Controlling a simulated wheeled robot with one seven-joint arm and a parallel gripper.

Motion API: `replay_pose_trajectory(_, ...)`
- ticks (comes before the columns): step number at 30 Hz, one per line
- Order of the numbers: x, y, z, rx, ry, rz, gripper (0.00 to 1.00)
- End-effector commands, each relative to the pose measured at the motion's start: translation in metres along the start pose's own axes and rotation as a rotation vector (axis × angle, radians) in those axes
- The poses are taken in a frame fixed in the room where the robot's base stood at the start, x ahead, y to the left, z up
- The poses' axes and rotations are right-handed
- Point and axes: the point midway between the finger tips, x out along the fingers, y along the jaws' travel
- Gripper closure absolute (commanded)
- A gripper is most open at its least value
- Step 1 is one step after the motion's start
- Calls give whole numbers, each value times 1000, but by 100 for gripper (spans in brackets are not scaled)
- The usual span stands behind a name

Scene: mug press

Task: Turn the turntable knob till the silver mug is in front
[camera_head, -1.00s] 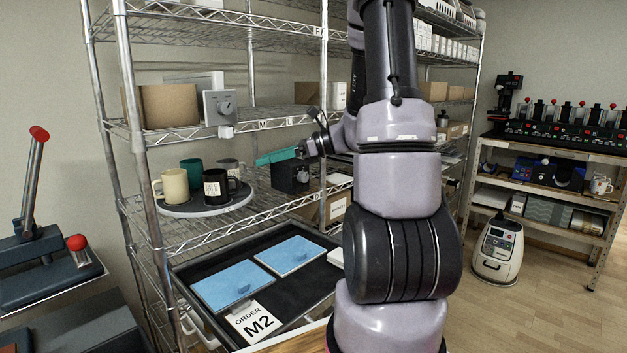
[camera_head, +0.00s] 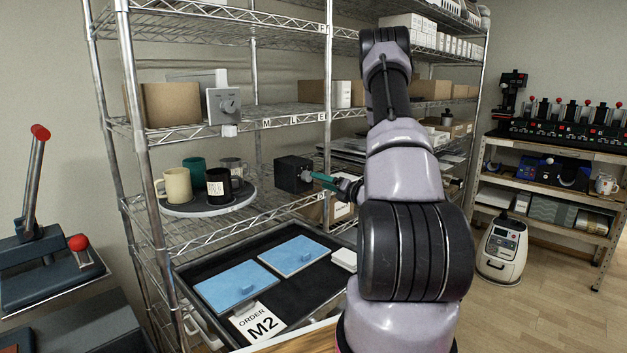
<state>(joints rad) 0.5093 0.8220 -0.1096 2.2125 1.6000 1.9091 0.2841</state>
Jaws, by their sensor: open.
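The round grey turntable (camera_head: 190,211) sits on the middle shelf at left. It bears a cream mug (camera_head: 176,186) at front left, a black mug (camera_head: 216,188) with a pale label at front right, and a teal mug (camera_head: 193,165) at back. The silver mug (camera_head: 236,165) is at back right, partly hidden behind the black mug. My gripper (camera_head: 316,177) has teal fingers and is open, well right of and below this dial, beside a black box.
The black box (camera_head: 290,174) stands on the shelf between the turntable and my gripper. Cardboard boxes (camera_head: 172,104) and shelf posts flank the dial. A lever press (camera_head: 38,240) stands at left.

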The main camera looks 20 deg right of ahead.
Motion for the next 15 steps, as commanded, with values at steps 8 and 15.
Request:
replay_pose_trajectory(8, 42, 0, 0, -2, 2, 2, 24)
replay_pose_trajectory(15, 50, 0, 0, 0, 1, 1, 24)
